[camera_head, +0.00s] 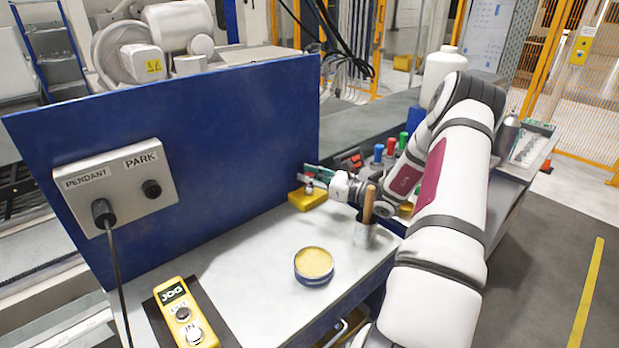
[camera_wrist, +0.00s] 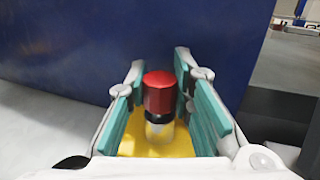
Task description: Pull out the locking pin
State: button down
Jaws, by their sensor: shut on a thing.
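The locking pin shows in the wrist view as a red knob (camera_wrist: 159,92) with a dark collar and a pale metal shank below. It stands upright over a yellow block (camera_wrist: 190,143), also seen in the head view (camera_head: 306,201) against the foot of the blue panel. My gripper (camera_wrist: 160,78) has its teal-padded fingers on both sides of the knob, shut on it. In the head view my gripper (camera_head: 318,177) is low over the yellow block and mostly hides the pin. The shank's lower end is not clearly visible.
A blue panel (camera_head: 230,130) stands close behind the block. A yellow JOG pendant (camera_head: 186,312) lies at front left. A cable (camera_head: 114,270) hangs from the PENDANT socket. Bare bench lies left of the tin.

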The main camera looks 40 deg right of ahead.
jog(key=shift+r+p, duration=1.05)
jog(key=shift+r, duration=1.25)
